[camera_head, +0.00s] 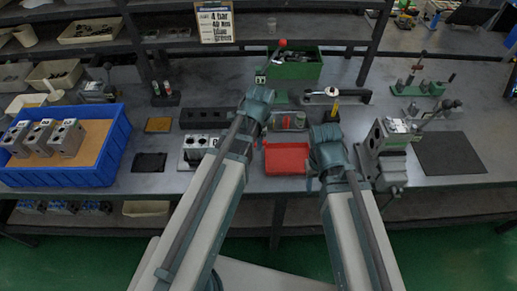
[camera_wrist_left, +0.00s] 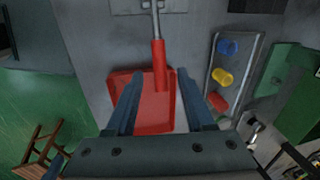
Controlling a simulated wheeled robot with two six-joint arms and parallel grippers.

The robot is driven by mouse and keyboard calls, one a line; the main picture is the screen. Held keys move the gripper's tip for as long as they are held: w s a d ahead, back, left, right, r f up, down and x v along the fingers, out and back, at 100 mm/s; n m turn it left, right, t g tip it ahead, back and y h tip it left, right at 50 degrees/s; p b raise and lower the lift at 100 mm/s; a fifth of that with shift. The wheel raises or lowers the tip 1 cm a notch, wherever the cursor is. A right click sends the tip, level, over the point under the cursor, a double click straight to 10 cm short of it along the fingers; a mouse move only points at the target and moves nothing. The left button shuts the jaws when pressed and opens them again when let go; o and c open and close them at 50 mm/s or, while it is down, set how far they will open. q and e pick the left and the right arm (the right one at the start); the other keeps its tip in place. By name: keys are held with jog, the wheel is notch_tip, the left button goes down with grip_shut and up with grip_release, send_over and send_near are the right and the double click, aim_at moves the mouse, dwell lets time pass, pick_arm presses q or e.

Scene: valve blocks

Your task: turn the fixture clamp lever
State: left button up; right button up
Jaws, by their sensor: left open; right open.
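A lever with a red handle (camera_wrist_left: 158,62) and a metal rod shows in the left wrist view. Its rod runs up to a grey plate at the top edge. My left gripper (camera_wrist_left: 159,78) is open, its two fingers on either side of the handle's lower end with gaps on both sides. I cannot tell whether they are level with it. In the head view my left arm hides this lever. A grey fixture (camera_head: 385,160) stands at the right, with a dark-knobbed lever (camera_head: 443,108) by it. My right gripper (camera_head: 312,173) is open; its fingers barely show.
A red tray (camera_head: 287,159) lies between my arms. A blue crate (camera_head: 112,160) with metal blocks stands left. A green box (camera_head: 296,68) stands at the back. A dark mat (camera_head: 450,153) lies at the right. A rack of coloured parts (camera_wrist_left: 220,75) is beside the tray.

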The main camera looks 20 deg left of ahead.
pick_arm(q)
jog(key=shift+w+a+f+b, duration=0.15)
jog(key=shift+f+b, duration=0.3)
jog(key=shift+f, duration=0.25)
jog(key=shift+w+d+f+b, duration=0.1)
jog(key=shift+f+b, duration=0.3)
jog(key=shift+f, duration=0.25)
pick_arm(e)
notch_tip(320, 180, down, 3)
jog(key=shift+r, duration=0.2)
pick_arm(q)
grip_shut()
